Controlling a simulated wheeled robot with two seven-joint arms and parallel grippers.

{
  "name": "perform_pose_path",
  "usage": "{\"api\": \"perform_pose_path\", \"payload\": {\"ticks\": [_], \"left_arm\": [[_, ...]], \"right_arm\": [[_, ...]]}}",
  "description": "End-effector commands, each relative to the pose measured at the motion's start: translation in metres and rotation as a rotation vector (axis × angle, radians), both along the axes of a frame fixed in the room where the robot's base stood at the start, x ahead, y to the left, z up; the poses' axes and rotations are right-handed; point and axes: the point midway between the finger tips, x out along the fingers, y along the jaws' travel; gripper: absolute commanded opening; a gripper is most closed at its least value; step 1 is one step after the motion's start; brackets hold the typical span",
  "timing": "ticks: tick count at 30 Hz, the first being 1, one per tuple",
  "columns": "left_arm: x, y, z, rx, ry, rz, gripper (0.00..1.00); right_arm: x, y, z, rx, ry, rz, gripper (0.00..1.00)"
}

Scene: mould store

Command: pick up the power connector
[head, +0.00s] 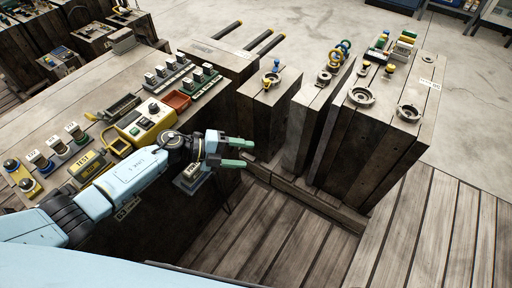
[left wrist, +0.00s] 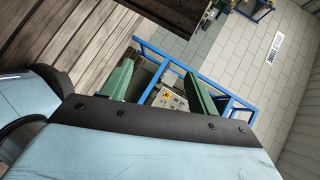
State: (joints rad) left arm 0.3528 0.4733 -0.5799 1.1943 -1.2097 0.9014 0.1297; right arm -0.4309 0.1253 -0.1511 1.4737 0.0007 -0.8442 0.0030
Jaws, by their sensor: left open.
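My left gripper (head: 242,153) has green fingers spread apart with nothing between them. It is over the right front edge of the long wooden bench (head: 105,75), pointing right toward the gap before the wooden blocks. In the left wrist view the gripper (left wrist: 160,88) also shows open and empty. I cannot tell which thing is the power connector. Small grey-white blocks stand in rows on a grey rail (head: 165,76) and a green rail (head: 200,84) at the bench's back. My wrist partly hides a small grey-topped unit (head: 190,181) beneath it. My right gripper is in neither view.
A yellow control box (head: 147,124), a red tray (head: 177,100) and a yellow TEST unit (head: 87,164) crowd the bench near my forearm. Wooden blocks with round fittings (head: 362,95) stand to the right. Plank floor (head: 425,235) lies clear at lower right.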

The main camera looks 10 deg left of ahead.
Motion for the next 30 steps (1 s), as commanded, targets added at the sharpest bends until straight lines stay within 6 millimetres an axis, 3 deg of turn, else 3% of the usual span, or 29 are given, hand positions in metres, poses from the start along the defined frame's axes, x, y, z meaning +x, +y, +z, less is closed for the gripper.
{"api": "perform_pose_path", "payload": {"ticks": [2, 6, 12, 15, 19, 30], "left_arm": [[-0.004, 0.008, -0.002, 0.215, -0.121, -0.268, 0.6], [-0.012, 0.055, -0.005, 0.634, -0.207, -0.598, 0.6], [-0.005, 0.132, 0.009, 1.1, -0.19, -0.77, 0.6], [-0.004, 0.151, 0.017, 1.211, -0.172, -0.787, 0.6], [-0.003, 0.16, 0.012, 1.258, -0.159, -0.793, 0.6], [-0.003, 0.159, -0.049, 1.254, -0.161, -0.792, 0.6]], "right_arm": [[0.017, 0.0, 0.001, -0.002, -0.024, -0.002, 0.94], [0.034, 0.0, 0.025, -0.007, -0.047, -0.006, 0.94], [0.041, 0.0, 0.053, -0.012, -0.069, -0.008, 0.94], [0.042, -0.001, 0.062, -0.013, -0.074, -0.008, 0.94], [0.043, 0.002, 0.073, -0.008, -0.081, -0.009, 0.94], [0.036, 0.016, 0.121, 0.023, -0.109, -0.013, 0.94]]}}
